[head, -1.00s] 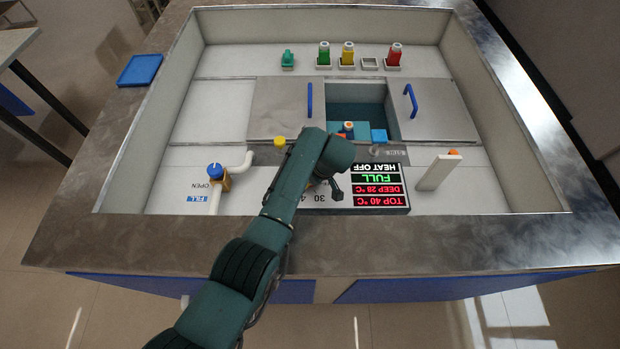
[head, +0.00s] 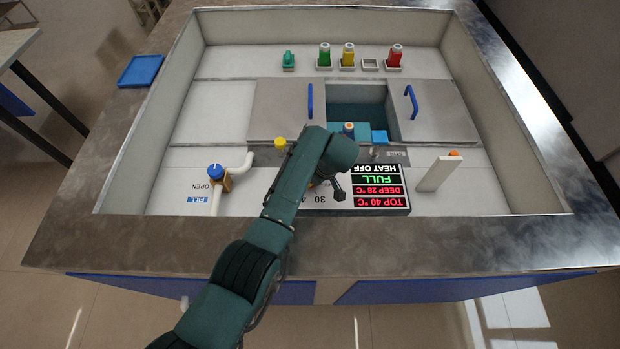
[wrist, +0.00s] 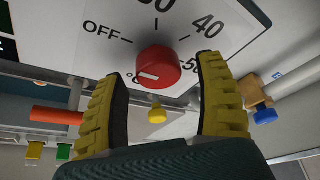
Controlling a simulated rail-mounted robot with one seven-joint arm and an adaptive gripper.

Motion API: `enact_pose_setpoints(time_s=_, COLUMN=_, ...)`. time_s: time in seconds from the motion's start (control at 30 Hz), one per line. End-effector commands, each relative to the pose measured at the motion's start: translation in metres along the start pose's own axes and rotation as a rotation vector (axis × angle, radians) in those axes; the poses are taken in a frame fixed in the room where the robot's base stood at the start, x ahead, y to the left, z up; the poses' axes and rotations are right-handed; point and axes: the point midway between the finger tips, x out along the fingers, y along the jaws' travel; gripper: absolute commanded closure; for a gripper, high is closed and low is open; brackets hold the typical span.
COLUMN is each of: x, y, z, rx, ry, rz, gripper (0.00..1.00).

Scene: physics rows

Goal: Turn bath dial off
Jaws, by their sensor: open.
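The red bath dial (wrist: 158,66) stands on a white panel marked OFF, 40 and 50 in the wrist view. A short white mark on the dial's face points left and slightly down in the picture. My gripper (wrist: 165,72) is open, with one yellow ridged finger on each side of the dial. Gaps show between the fingers and the dial, and I cannot tell whether either touches it. In the head view my arm covers the dial and most of its panel (head: 318,198). The OFF label (wrist: 102,28) is up and left of the dial.
A display (head: 377,187) beside the dial panel reads HEAT OFF, FULL, DEEP 28 °C and TOP 40 °C. A blue-topped fill valve (head: 215,171) with white pipe stands to the left. A white upright piece (head: 437,173) stands to the right. A yellow knob (head: 280,142) is close to my arm.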

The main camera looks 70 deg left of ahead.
Motion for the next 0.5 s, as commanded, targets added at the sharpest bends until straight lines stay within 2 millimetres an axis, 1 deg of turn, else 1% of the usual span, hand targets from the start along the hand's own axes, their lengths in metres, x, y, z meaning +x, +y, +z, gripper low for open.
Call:
enact_pose_setpoints(time_s=0.3, x=-0.077, y=0.001, z=0.001, rx=0.001, ry=0.000, rz=0.005, gripper=0.29)
enact_pose_setpoints(time_s=0.4, x=-0.095, y=0.001, z=0.001, rx=0.001, ry=0.000, rz=0.003, gripper=0.29)
enact_pose_setpoints(time_s=0.5, x=-0.105, y=0.000, z=0.001, rx=0.001, ry=0.000, rz=0.002, gripper=0.29)
